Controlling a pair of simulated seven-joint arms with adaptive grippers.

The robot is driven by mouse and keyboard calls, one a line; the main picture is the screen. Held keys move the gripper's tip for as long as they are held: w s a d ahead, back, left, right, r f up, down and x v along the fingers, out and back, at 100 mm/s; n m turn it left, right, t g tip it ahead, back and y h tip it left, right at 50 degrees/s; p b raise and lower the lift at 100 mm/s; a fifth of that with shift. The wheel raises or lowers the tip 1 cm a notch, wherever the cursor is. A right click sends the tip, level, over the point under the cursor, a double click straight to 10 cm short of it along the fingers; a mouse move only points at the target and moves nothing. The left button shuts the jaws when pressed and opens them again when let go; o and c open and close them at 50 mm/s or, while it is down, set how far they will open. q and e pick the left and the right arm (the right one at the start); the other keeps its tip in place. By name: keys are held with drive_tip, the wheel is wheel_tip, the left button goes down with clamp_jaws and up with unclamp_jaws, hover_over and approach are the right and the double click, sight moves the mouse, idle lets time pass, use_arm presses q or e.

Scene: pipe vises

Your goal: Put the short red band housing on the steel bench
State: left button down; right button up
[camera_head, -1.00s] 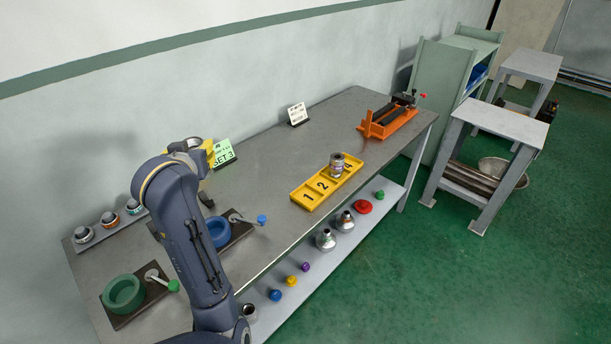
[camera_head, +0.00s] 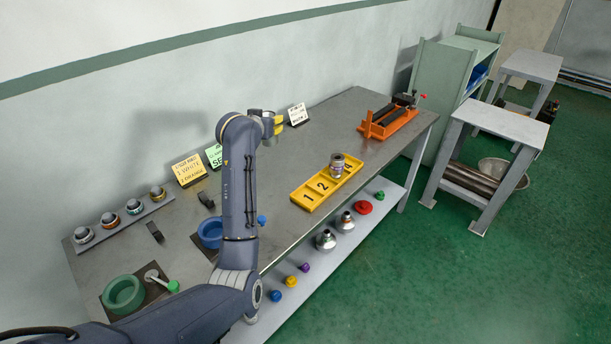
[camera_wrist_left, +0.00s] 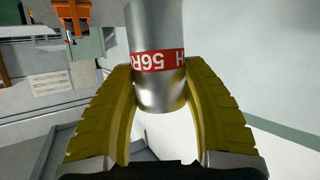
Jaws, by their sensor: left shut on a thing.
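My left gripper (camera_head: 278,124), with yellow fingers, is over the back of the long grey metal-topped bench (camera_head: 285,160). It also shows in the wrist view (camera_wrist_left: 160,100), shut on a silver cylindrical housing (camera_wrist_left: 158,95) with a red band marked "56R" and "H". The housing's upper end runs out of the wrist view. In the head view the held housing (camera_head: 267,114) shows only as a small grey shape, partly hidden by my arm. I cannot tell its full length. My right gripper is not in view.
A yellow numbered tray (camera_head: 308,197) with a metal fitting (camera_head: 337,166) stands mid-bench. An orange vise (camera_head: 388,122) is at the far right end. Sign cards (camera_head: 298,114) stand along the back. Several fittings sit on a rail (camera_head: 122,222) at left. A smaller grey table (camera_head: 505,122) stands right.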

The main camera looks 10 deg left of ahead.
use_arm(q)
wheel_tip(320, 180, down, 19)
drive_tip(key=shift+f, duration=0.2)
idle(0.6)
drive_tip(key=c, duration=0.7)
unclamp_jaws()
drive_tip(key=shift+f, duration=0.15)
drive_tip(key=shift+v, duration=6.1)
